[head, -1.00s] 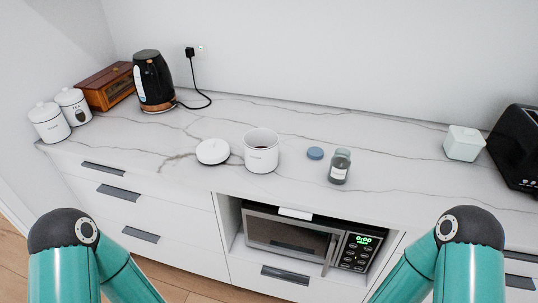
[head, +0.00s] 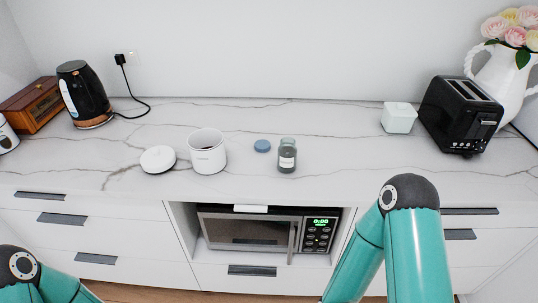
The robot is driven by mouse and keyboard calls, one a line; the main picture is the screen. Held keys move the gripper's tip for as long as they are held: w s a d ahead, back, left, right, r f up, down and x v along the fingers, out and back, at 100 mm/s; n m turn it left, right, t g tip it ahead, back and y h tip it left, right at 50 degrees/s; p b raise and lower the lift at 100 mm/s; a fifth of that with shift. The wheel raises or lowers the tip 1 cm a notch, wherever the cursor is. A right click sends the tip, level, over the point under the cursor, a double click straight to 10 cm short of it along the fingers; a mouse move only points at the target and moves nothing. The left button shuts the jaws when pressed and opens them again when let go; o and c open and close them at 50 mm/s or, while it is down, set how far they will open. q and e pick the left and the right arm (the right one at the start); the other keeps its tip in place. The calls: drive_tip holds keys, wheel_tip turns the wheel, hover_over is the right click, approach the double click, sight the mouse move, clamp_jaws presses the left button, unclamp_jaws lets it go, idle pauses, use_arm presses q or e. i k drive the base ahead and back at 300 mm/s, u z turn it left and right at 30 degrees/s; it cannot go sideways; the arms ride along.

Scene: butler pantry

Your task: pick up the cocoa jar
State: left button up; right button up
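A small glass jar (head: 287,156) with dark contents and a pale label stands upright and open on the marble counter; I take it for the cocoa jar, though its label is too small to read. A round blue lid (head: 262,146) lies just left of it. A white open canister (head: 207,152) stands further left, with its white lid (head: 158,160) flat beside it. Only teal links of my two arms show at the bottom left and bottom right. Neither gripper is in view, and nothing touches the jar.
A black kettle (head: 84,95) and a wooden box (head: 33,105) stand at the left. A white lidded box (head: 398,118), a black toaster (head: 461,115) and a flower jug (head: 497,80) stand at the right. A microwave (head: 265,230) sits below the counter. Counter around the jar's right is clear.

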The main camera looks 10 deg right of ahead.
sight(287, 152)
drive_tip(key=k, duration=1.15)
drive_tip(key=u, duration=0.35)
drive_tip(key=i, duration=1.7)
drive_tip(key=z, duration=0.45)
